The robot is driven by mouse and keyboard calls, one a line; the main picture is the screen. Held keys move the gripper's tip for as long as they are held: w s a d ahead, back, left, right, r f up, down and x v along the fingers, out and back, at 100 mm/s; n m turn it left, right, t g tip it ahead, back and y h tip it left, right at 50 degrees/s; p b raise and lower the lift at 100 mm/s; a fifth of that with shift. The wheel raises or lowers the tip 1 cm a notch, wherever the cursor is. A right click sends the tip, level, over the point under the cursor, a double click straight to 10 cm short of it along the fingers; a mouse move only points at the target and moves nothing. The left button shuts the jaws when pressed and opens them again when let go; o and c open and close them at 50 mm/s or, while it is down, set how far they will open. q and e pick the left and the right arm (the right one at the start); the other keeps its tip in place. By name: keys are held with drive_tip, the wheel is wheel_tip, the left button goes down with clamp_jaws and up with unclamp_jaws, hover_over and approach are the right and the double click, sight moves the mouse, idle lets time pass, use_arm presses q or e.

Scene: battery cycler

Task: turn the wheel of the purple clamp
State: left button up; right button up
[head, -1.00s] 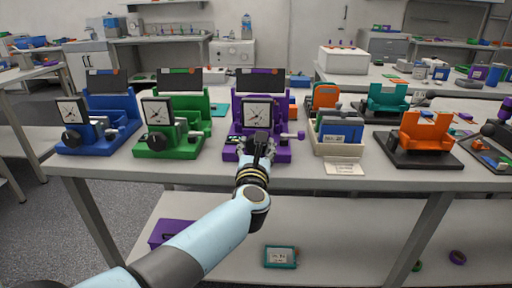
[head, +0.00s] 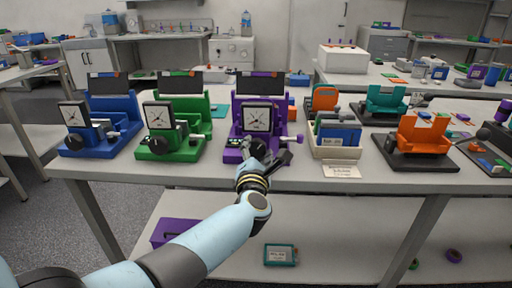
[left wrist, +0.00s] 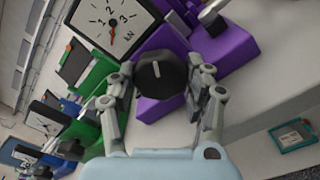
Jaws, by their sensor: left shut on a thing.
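The purple clamp (head: 239,157) stands upright near the front edge of the table, with a white square dial (head: 256,119) on its front. Its black wheel (left wrist: 162,75) has a pale line on its face and shows clearly in the left wrist view. My left gripper (left wrist: 161,82) is shut on the wheel, one finger on each side of it. In the head view my left gripper (head: 262,160) covers part of the clamp's lower front and the wheel. My right gripper is not in view.
A green clamp (head: 180,120) and a blue clamp (head: 110,128) stand to the left. A cream bin (head: 335,152) with cards stands to the right, beside an orange fixture on a dark base (head: 405,160). A teal-edged box (head: 280,255) lies on the lower shelf.

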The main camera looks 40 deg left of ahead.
use_arm(q)
drive_tip(key=m+p, duration=0.2)
drive_tip(key=m, duration=0.3)
drive_tip(key=shift+m, duration=0.3)
drive_tip(key=m+p, duration=0.2)
drive_tip(key=m, duration=0.4)
drive_tip(key=shift+f, duration=0.15)
drive_tip(key=m+p, duration=0.2)
drive_tip(key=m, duration=0.4)
drive_tip(key=shift+f+m, duration=0.1)
drive_tip(key=shift+m, duration=0.3)
drive_tip(key=m+p, duration=0.1)
drive_tip(key=m, duration=0.2)
drive_tip(key=shift+s, duration=0.1)
drive_tip(key=shift+f+m+p, duration=0.1)
drive_tip(key=shift+m+p, duration=0.3)
drive_tip(key=shift+m, duration=0.9)
drive_tip(key=o, duration=1.2)
